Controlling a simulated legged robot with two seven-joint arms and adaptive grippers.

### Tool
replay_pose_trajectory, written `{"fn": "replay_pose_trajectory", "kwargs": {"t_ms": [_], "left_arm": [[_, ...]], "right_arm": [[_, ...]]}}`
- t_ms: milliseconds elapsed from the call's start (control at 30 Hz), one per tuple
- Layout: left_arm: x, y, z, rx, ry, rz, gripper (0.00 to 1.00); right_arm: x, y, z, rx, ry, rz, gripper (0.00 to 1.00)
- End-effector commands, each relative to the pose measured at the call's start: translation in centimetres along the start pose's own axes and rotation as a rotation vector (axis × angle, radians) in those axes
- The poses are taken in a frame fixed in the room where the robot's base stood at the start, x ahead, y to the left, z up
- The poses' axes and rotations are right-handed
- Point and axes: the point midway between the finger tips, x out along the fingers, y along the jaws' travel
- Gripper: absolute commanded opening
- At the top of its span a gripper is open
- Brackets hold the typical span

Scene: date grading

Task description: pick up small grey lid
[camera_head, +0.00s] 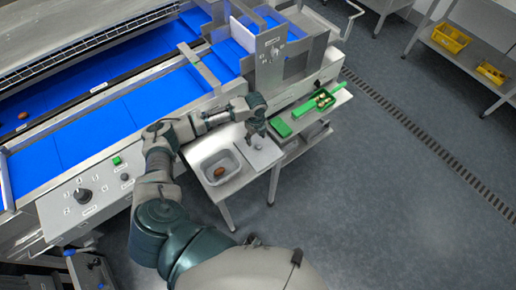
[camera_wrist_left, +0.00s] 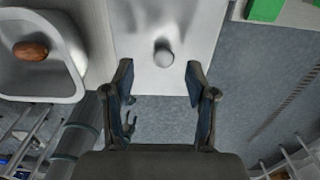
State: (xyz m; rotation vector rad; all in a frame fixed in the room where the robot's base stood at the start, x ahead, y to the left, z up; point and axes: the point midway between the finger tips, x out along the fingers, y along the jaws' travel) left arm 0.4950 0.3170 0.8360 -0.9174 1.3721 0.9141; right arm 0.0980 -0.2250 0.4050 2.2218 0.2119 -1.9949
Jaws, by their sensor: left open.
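The small grey lid (camera_head: 267,159) is a flat pale grey plate with a round knob, lying on the small side table beside the grey tub. In the left wrist view the lid (camera_wrist_left: 140,40) is at the top middle, its knob just beyond my fingertips. My left gripper (camera_head: 256,132) is over the lid in the head view. In the wrist view this gripper (camera_wrist_left: 160,80) is open and empty, its fingers apart on either side below the knob. Whether the fingers touch the plate cannot be told. My right gripper does not clearly show.
The grey tub (camera_head: 234,174) to the left of the lid holds a brown date (camera_head: 219,172). A green lid (camera_head: 281,128) and a green box (camera_head: 305,108) with several items stand on the adjoining table. The blue-belted grading machine (camera_head: 100,128) borders the tables. Open floor lies to the right.

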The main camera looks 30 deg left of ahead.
Motion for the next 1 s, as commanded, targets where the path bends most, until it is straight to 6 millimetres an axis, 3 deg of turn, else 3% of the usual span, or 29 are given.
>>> {"fn": "replay_pose_trajectory", "kwargs": {"t_ms": [367, 600, 667, 833, 1000], "left_arm": [[4.8, -0.5, -0.7, 0.0, 0.001, 0.002, 0.57], [5.2, -0.4, -0.6, 0.001, 0.001, 0.0, 0.57], [5.2, -0.4, -0.6, 0.001, 0.001, 0.0, 0.44], [5.2, -0.4, -0.6, 0.0, 0.001, 0.0, 0.02], [5.2, -0.5, -0.7, 0.001, 0.0, 0.0, 0.0]], "right_arm": [[-0.1, 0.0, -0.6, 0.001, -0.002, 0.0, 0.62], [-0.4, 0.3, -1.3, 0.0, 0.009, 0.004, 0.62], [-0.4, 0.3, -1.2, 0.0, 0.007, 0.004, 0.62], [-0.3, 0.3, -1.1, 0.0, 0.005, 0.004, 0.62], [-0.3, 0.3, -1.1, 0.001, 0.005, 0.003, 0.62]]}}
